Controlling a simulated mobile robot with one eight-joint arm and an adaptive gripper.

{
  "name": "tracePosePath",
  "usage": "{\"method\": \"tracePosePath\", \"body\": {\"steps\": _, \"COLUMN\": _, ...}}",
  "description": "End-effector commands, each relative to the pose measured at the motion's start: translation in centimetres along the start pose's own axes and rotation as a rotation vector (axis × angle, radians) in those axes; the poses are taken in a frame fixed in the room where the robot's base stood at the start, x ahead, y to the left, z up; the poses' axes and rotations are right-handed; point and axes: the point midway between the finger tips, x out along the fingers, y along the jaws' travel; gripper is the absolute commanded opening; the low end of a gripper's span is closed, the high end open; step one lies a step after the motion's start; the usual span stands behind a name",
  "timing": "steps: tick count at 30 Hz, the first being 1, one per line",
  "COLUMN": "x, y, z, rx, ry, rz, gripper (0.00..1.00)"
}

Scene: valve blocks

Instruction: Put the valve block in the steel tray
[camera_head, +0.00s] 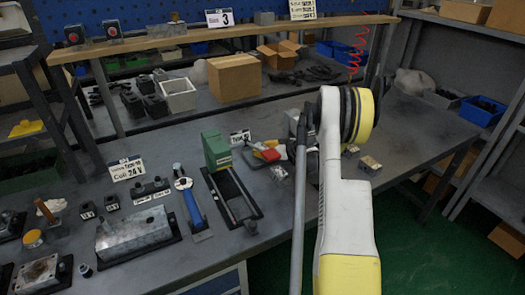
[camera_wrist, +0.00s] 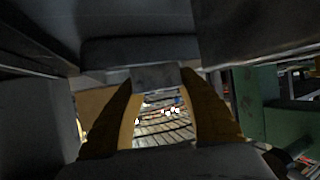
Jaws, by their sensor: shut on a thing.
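In the wrist view, my gripper (camera_wrist: 157,84) has its two yellow-brown fingers closed around a small grey block (camera_wrist: 155,75), which I take to be the valve block. It sits between the fingertips, and its far side is hidden. In the head view, my white and yellow arm hides the gripper and the held block. I cannot make out the steel tray for certain. The green block also shows at the right of the wrist view (camera_wrist: 275,121).
A long grey metal housing (camera_head: 138,232) and a blue-handled tool (camera_head: 190,203) lie left on the bench. Small tan blocks (camera_head: 370,163) lie right of my arm. A shelf (camera_head: 225,33) runs above the back, with a cardboard box (camera_head: 234,78) below. Bench on the right is fairly clear.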

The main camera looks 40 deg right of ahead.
Motion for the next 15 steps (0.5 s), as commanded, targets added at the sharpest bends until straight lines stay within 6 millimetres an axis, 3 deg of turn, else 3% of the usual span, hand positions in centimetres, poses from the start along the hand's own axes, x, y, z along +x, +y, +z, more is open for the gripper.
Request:
{"method": "tracePosePath", "body": {"steps": 4, "x": 0.19, "y": 0.01, "z": 0.38, "rx": 0.000, "ry": 0.001, "rz": 0.000, "gripper": 0.02}}
{"method": "tracePosePath", "body": {"steps": 5, "x": 0.15, "y": 0.00, "z": 0.32, "rx": 0.000, "ry": 0.000, "rz": 0.000, "gripper": 0.52}}
{"method": "tracePosePath", "body": {"steps": 6, "x": 0.13, "y": 0.00, "z": 0.28, "rx": 0.000, "ry": 0.000, "rz": 0.000, "gripper": 0.63}}
{"method": "tracePosePath", "body": {"steps": 15, "x": 0.09, "y": 0.00, "z": 0.19, "rx": 0.000, "ry": 0.000, "rz": 0.000, "gripper": 0.63}}
